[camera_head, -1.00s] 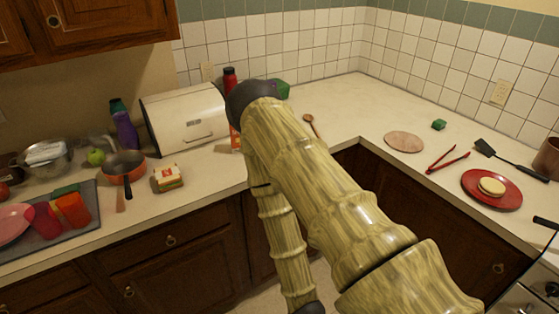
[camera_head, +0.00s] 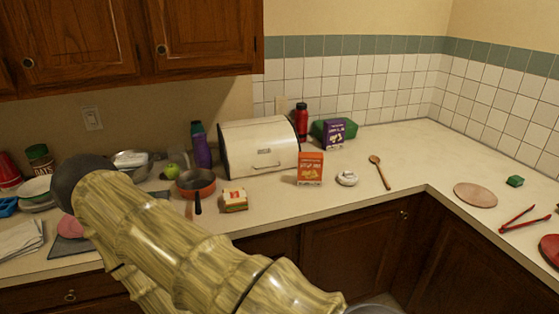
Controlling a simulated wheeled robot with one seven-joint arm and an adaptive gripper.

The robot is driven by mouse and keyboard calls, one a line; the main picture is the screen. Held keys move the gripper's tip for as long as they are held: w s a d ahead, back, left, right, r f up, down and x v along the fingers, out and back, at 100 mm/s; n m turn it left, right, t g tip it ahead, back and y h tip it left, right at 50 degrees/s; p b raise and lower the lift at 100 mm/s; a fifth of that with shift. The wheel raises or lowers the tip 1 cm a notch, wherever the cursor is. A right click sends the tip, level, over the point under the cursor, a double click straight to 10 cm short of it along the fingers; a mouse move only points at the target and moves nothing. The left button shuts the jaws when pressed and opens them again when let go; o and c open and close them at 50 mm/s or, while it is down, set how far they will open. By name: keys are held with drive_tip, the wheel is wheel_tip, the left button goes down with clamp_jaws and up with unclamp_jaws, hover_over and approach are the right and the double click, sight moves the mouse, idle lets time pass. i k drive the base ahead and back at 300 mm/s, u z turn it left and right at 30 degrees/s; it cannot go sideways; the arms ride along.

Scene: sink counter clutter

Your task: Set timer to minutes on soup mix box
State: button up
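An orange-red box (camera_head: 310,168) stands upright on the counter in front of the bread box. A purple box (camera_head: 333,134) stands further back beside a green object. Their print is too small to read, so I cannot tell which is the soup mix box. A small round white object (camera_head: 347,178) lies on the counter just right of the orange-red box; it may be the timer, but its markings cannot be read. My arm crosses the lower left of the head view. My gripper is not visible.
A white bread box (camera_head: 262,146) and a red bottle (camera_head: 301,122) stand behind. An orange pan (camera_head: 196,183) and a packaged sandwich (camera_head: 234,200) are to the left. A wooden spoon (camera_head: 380,172) and a round board (camera_head: 475,194) lie right, with bare counter between.

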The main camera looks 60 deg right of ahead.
sight(349, 174)
drive_tip(key=u, duration=0.9)
drive_tip(key=k, duration=1.15)
drive_tip(key=z, duration=1.65)
